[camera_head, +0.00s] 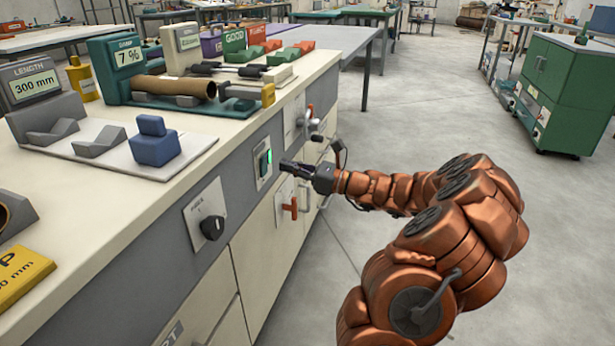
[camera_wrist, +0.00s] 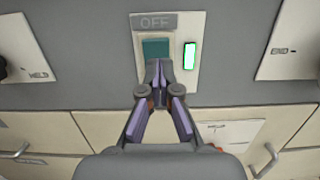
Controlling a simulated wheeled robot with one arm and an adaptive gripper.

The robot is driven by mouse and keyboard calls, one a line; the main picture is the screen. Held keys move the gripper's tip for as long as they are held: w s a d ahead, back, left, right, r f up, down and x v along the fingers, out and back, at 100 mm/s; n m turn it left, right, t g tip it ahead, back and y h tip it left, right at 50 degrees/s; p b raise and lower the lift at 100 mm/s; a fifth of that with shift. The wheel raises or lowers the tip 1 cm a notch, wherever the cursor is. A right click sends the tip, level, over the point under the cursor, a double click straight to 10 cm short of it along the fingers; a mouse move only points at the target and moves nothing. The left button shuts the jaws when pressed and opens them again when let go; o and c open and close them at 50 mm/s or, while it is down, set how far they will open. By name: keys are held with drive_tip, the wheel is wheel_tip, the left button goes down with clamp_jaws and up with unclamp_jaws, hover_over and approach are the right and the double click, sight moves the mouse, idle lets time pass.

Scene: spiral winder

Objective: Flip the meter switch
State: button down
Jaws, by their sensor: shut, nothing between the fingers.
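The meter switch panel (camera_head: 263,165) is a light plate on the grey front strip of the bench. In the wrist view the panel (camera_wrist: 190,84) bears a dark teal square switch (camera_wrist: 155,47), an "OFF" label (camera_wrist: 154,21) above it and a bright green lit indicator (camera_wrist: 190,57) to its right. My gripper (camera_head: 285,163) is shut and empty, pointing at the panel from the right in the head view. In the wrist view my gripper tips (camera_wrist: 158,70) overlap the lower edge of the switch and hide part of it. I cannot tell whether they touch it.
A plate with a black knob (camera_head: 211,228) is left of the panel, and a plate with a red handle (camera_head: 291,207) is right of it. Drawers lie below. The bench top (camera_head: 215,122) holds displays, a blue block (camera_head: 154,143) and a brown roll (camera_head: 174,86).

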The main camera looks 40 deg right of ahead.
sight(267, 159)
drive_tip(key=shift+b+x, duration=0.45)
drive_tip(key=shift+x, duration=1.25)
drive_tip(key=shift+r+p, duration=0.2)
drive_tip(key=shift+p, duration=0.15)
drive_tip(key=shift+w+a+r+p, duration=0.1)
drive_tip(key=shift+w+r+p, duration=0.15)
drive_tip(key=shift+p, duration=0.75)
drive_tip(key=shift+f, duration=0.3)
drive_tip(key=shift+s, duration=0.1)
drive_tip(key=shift+s+r, duration=0.1)
drive_tip(key=r+p+v, duration=0.3)
drive_tip(key=p+v, duration=0.2)
drive_tip(key=v, duration=0.8)
drive_tip(key=shift+s+d, duration=0.3)
drive_tip(key=shift+d, duration=0.05)
drive_tip(key=shift+r, duration=0.1)
